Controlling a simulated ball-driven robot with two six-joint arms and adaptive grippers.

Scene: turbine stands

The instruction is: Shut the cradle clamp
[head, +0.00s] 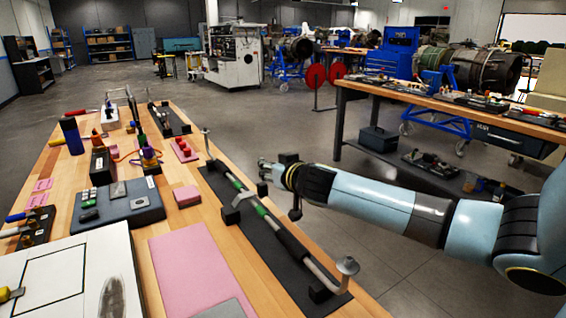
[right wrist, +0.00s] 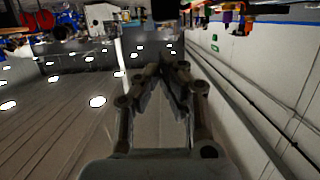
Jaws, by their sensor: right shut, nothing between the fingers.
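On the wooden bench a long dark tray (head: 225,203) holds a rod (head: 292,243) with green bands, lying lengthwise in a cradle. My right gripper (head: 263,170) is to the right of the bracket, beyond the bench's right edge and apart from the rod. It is shut and empty, and its fingers meet at the tips in the right wrist view (right wrist: 173,52). My left gripper is not in view.
A pink mat (head: 200,270), a dark grey box (head: 117,207) and several tools lie left of the tray. A second bench (head: 445,100) stands behind my right arm. Open floor (head: 265,118) lies between the benches.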

